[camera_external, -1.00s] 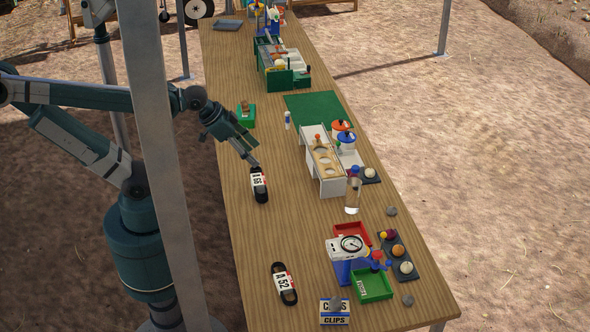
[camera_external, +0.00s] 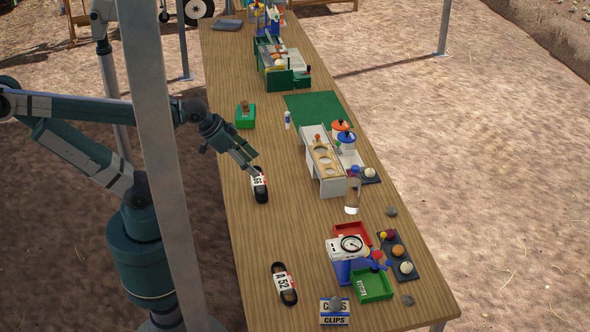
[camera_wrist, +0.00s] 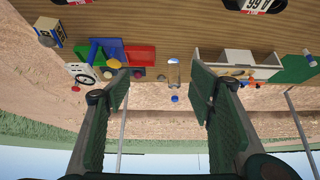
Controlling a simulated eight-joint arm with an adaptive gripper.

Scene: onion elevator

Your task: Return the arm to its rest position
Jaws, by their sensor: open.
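My gripper (camera_external: 250,168) hangs over the near left side of the long wooden table, its tip close to a black strap with a white tag (camera_external: 260,185). In the external view I cannot tell whether the tip touches that strap. In the wrist view my gripper (camera_wrist: 158,80) shows its two fingers wide apart with nothing between them in the grasp. The tag strap also shows at the top right of the wrist view (camera_wrist: 258,4).
A second tagged strap (camera_external: 284,284) lies nearer the front. A clear bottle (camera_external: 352,196), a white rack (camera_external: 322,165), a dial scale (camera_external: 346,248), a green tray (camera_external: 373,285) and a green box (camera_external: 245,117) stand on the table. A grey post (camera_external: 160,150) crosses before my arm.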

